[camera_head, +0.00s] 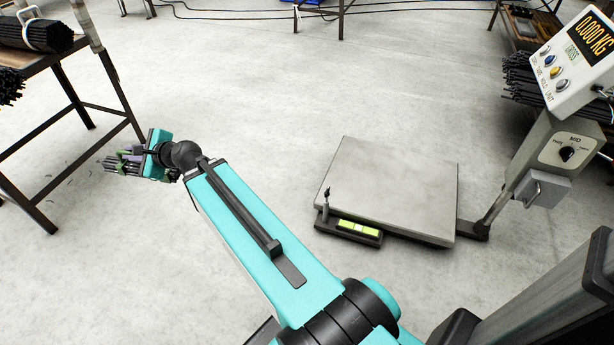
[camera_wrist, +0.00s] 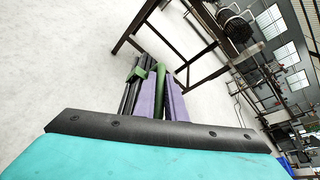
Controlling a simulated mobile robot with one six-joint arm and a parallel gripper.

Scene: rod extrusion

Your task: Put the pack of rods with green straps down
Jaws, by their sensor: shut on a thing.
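The pack of dark rods with green straps (camera_head: 113,163) is at the left in the head view, at the end of my outstretched arm. My gripper (camera_head: 131,155) is shut on it. In the wrist view the dark rods (camera_wrist: 128,98) and a green strap (camera_wrist: 141,68) show between and beside the purple fingers of my gripper (camera_wrist: 160,92). The pack appears held over the floor near the legs of a brown table (camera_head: 72,62). Its height above the floor is hard to tell. Part of the pack is hidden by my gripper.
A pack of dark rods with white straps (camera_head: 38,35) lies on the table. A floor scale (camera_head: 395,188) with an empty grey plate stands in the middle. Its display (camera_head: 583,40) reads 0.000 KG. More rods (camera_head: 522,85) are at the right. Open floor (camera_head: 240,80) lies between.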

